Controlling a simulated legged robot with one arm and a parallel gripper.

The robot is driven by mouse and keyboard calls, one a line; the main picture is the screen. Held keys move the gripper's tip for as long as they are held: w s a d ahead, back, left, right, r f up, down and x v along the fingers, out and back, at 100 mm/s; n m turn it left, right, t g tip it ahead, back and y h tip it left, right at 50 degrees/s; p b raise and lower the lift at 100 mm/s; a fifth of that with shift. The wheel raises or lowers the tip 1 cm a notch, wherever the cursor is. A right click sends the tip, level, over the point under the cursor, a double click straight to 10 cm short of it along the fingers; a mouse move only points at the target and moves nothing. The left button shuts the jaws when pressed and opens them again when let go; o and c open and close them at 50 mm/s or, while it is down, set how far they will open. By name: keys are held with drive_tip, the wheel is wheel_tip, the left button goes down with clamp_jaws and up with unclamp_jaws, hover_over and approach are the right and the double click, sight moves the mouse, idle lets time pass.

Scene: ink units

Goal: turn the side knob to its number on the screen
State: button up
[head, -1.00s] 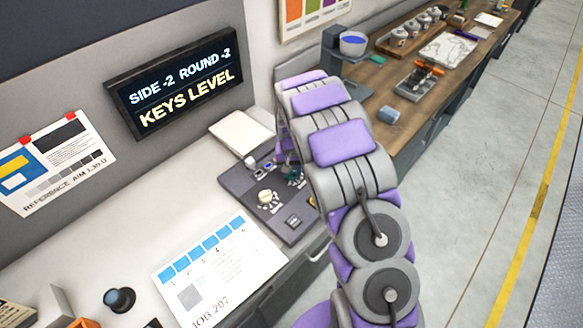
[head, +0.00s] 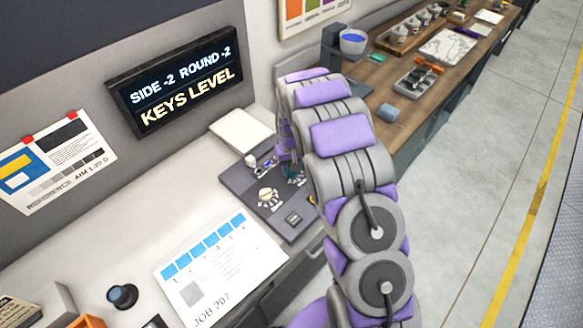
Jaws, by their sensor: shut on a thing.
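The screen (head: 176,82) on the wall panel reads "SIDE -2 ROUND -2" and "KEYS LEVEL". The dark control panel (head: 243,192) lies on the white counter below it. A cream round knob (head: 266,195) with marks around it sits on the panel's middle. A small pale knob or switch (head: 251,161) stands near the panel's back edge. A teal part (head: 294,172) shows at the panel's right, partly behind my arm. My gripper (head: 287,150) is down at the panel's back right, mostly hidden by my arm. What it grips, and the side knob's pointer, cannot be made out.
A white job sheet (head: 222,268) lies in front of the panel, and a white pad (head: 241,131) lies behind it. A dark round knob-like object (head: 122,297) stands at the front left.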

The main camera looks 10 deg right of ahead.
drive_tip(key=shift+w+r, duration=0.1)
drive_tip(key=shift+w, duration=0.05)
drive_tip(key=o, duration=1)
drive_tip(key=shift+o, duration=0.2)
wheel_tip(320, 180, up, 17)
drive_tip(key=p, duration=0.1)
drive_tip(key=shift+a, duration=0.1)
